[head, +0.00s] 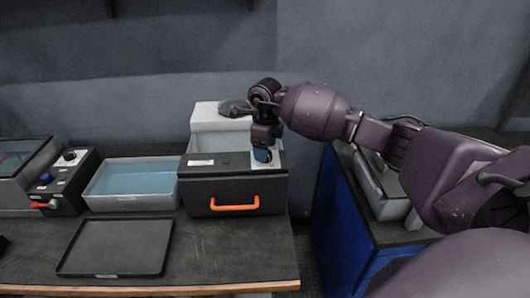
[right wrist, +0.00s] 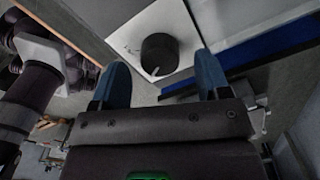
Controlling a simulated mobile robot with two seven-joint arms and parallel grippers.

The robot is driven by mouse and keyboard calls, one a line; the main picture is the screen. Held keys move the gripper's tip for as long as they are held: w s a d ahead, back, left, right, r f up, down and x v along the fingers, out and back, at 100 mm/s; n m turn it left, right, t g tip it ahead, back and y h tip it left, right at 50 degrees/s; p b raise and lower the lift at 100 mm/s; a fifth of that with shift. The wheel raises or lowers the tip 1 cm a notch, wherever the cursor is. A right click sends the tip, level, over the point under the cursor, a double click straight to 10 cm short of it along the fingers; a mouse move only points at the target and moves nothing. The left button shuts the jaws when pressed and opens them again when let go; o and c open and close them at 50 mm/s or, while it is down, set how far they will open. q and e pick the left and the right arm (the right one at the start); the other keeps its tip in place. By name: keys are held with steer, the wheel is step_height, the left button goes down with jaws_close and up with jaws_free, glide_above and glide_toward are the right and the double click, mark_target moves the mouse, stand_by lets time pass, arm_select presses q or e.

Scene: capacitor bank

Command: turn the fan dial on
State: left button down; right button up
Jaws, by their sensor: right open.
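The fan dial (right wrist: 160,52) is a round black knob on a white plate (right wrist: 138,24), seen in the right wrist view. A small light mark on its rim points toward the bottom of that view. My right gripper (right wrist: 161,68) is open, with one blue finger to each side of the dial in the picture; I see no contact. In the head view, my right gripper (head: 262,155) points down over the right part of the dark box's top, and the dial is hidden there behind it. My left gripper is not in view.
The dark box (head: 210,190) has an orange handle (head: 235,205). Left of it are a grey bin with a blue inside (head: 130,182), a black tray (head: 115,247) and a control box (head: 72,180) with another knob. A blue cabinet (head: 340,225) stands right, beyond a gap.

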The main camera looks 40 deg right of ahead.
steer(key=shift+f, duration=0.9)
steer(key=c, duration=0.9)
steer(key=shift+c, duration=0.2)
